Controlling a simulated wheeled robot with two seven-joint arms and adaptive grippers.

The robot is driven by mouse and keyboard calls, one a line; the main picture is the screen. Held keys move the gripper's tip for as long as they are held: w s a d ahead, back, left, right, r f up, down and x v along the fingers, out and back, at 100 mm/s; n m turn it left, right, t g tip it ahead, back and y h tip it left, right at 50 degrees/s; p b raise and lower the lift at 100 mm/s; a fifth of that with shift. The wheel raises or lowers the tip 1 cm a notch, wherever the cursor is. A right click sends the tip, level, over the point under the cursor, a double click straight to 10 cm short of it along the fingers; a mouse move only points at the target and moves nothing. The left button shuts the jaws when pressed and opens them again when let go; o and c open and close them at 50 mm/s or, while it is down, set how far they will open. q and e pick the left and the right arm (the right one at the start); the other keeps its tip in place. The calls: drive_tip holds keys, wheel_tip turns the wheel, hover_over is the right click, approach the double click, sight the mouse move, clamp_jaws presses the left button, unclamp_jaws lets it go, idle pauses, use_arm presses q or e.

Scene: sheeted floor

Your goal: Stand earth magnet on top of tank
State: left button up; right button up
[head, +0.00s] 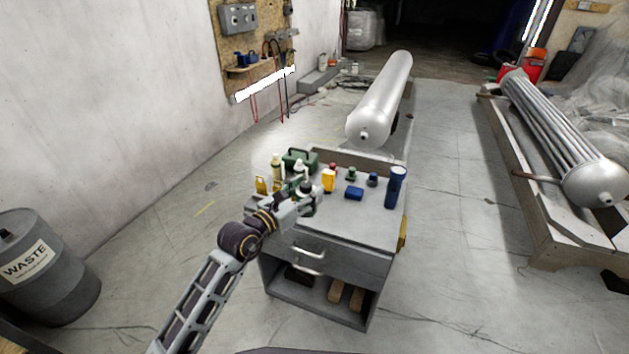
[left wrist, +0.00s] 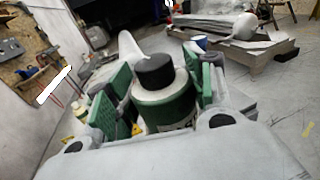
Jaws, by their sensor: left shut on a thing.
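My left gripper (head: 306,196) reaches over the near left part of the cart top. In the left wrist view its two green-padded fingers (left wrist: 155,100) are shut on a green cylinder (left wrist: 165,108) with a pale shoulder and black cap, which looks upright. I cannot tell for sure whether this is the earth magnet. In the head view the gripper partly hides it. A long silver tank (head: 383,100) with a rounded end and nozzle lies behind the cart, apart from the gripper. My right gripper is not in view.
The grey cart (head: 340,228) carries a green case (head: 299,158), yellow bottle (head: 329,180), blue box (head: 354,193), blue torch (head: 395,187) and small knobbed items. A second tank (head: 590,183) lies on a wooden stand at right. A waste drum (head: 45,270) stands at left. Open floor lies right of the cart.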

use_arm(q)
drive_tip(key=s+a+f+n+t+y+p, duration=0.1)
drive_tip(key=s+a+f+n+y, duration=0.2)
drive_tip(key=s+a+f+y, duration=0.2)
drive_tip(key=s+a+f+n+t+y+p, duration=0.2)
drive_tip(key=s+a+f, duration=0.4)
drive_tip(key=a+f, duration=0.3)
drive_tip(key=shift+s+a+f+n+y+p, duration=0.15)
drive_tip(key=shift+a+f+n+y+p, duration=0.15)
drive_tip(key=shift+a+n+y, duration=0.9)
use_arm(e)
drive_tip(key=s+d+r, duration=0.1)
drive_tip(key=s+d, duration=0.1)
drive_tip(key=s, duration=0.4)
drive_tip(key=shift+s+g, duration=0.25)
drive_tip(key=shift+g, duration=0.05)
use_arm(q)
drive_tip(key=shift+d+m, duration=0.3)
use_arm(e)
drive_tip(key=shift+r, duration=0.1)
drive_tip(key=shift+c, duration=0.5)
